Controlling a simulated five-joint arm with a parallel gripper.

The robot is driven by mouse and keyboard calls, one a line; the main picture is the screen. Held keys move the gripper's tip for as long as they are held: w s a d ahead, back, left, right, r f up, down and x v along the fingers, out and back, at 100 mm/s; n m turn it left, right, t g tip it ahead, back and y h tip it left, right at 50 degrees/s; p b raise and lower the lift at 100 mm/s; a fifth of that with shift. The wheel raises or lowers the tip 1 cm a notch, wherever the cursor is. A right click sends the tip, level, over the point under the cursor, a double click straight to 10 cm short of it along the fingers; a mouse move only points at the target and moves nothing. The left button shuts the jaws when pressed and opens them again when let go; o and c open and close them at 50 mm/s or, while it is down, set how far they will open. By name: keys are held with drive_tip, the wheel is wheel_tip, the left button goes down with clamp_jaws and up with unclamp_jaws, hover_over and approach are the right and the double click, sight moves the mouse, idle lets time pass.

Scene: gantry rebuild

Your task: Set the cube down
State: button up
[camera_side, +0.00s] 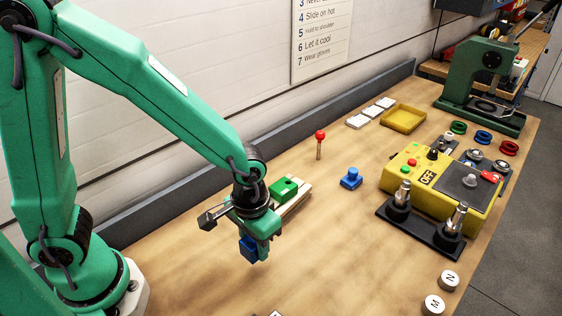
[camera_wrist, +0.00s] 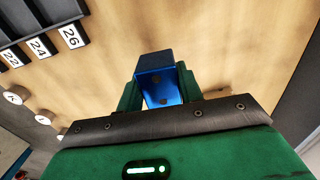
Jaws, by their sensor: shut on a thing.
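A blue cube (camera_side: 248,250) is held between the fingers of my gripper (camera_side: 257,247) in the side view. It hangs over the wooden bench near its front left part. Its gap to the bench top is hard to judge. In the wrist view the blue cube (camera_wrist: 158,82) sits between the green fingers of my gripper (camera_wrist: 160,90), which are shut on it. The cube's side faces are partly hidden by the fingers.
A green block on a pale wooden base (camera_side: 296,196) stands just behind my gripper. A red-topped peg (camera_side: 320,145), a blue knobbed piece (camera_side: 351,178) and a yellow control box (camera_side: 440,185) stand farther right. The bench (camera_side: 330,255) right of my gripper is clear.

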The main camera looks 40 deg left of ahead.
drive_tip(key=shift+w+a+f, duration=0.65)
drive_tip(key=shift+w+f, duration=0.05)
drive_tip(key=shift+w, duration=0.25)
drive_tip(key=shift+f, duration=1.95)
drive_tip(key=shift+f, duration=0.1)
drive_tip(key=o, duration=1.1)
